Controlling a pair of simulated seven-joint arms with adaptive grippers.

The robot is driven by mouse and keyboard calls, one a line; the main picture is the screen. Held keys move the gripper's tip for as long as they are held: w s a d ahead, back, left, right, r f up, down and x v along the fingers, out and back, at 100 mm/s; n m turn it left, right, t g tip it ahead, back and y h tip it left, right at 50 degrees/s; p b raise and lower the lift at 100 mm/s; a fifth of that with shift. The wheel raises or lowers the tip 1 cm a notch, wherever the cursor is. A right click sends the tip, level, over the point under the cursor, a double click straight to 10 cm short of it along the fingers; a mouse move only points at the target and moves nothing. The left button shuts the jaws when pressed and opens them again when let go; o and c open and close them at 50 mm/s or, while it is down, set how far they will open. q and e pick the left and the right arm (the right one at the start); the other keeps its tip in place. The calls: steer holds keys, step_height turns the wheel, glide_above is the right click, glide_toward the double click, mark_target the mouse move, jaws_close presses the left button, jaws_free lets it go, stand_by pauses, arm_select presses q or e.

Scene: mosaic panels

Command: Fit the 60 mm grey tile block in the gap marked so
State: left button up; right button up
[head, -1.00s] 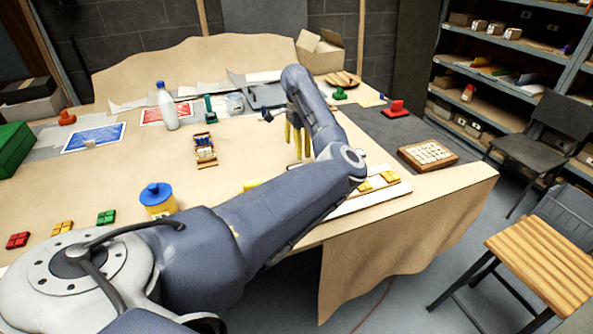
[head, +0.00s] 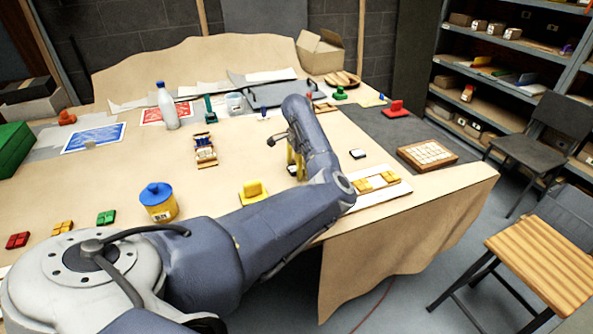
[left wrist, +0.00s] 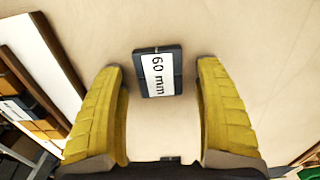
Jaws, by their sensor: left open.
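The grey tile block (left wrist: 142,72) lies on the table in the left wrist view, with a white "60 mm" label facing up. My left gripper (left wrist: 162,66) is open, with its yellow fingertips on either side of the block and clear space on both sides. In the head view my left gripper (head: 297,163) is low over the table, partly hidden by my own arm. The panel (head: 376,181) with yellow tiles lies on a white board to its right, near the front edge. Any marking on its gap is too small to read. My right gripper is not in view.
Another small dark block with a white top (head: 357,154) lies right of the gripper. A yellow piece (head: 253,192) lies to its left, beside my arm. A wooden tray of pale tiles (head: 427,155) is at the right. A blue-lidded tub (head: 158,203) and bottle (head: 168,106) stand left.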

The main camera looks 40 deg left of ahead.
arm_select(q)
steer(key=c, duration=1.3)
